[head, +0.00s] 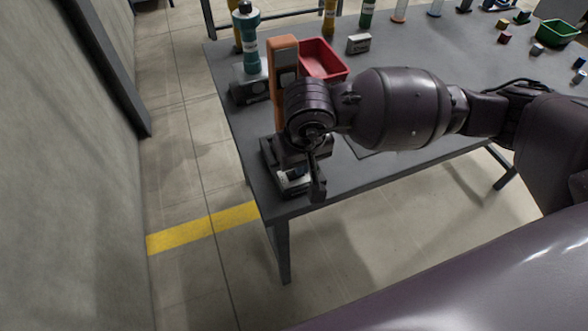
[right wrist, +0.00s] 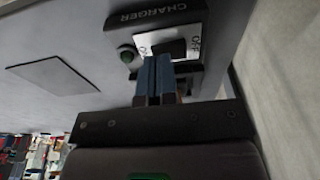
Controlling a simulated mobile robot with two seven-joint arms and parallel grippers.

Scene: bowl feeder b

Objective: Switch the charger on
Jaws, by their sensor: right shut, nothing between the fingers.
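The charger's dark switch box with the word CHARGER (right wrist: 160,12) shows in the right wrist view. Its pale plate carries a black rocker switch (right wrist: 174,48), with OFF lettering to the right and partly covered lettering on the left. A dark green lamp (right wrist: 127,54) sits at its left. My right gripper (right wrist: 154,62) is shut and empty, its blue fingertips over the left part of the rocker; whether they touch cannot be told. In the head view the charger's pale front (head: 292,184) shows at the table corner beside my right gripper (head: 301,173). My left gripper is not in view.
An orange upright piece (head: 284,55) stands just behind my right wrist. A red bin (head: 322,60), a teal bottle-like tool (head: 249,40) and a small white-grey box (head: 358,43) stand farther back. The grey table (head: 245,125) ends at its left and front edges.

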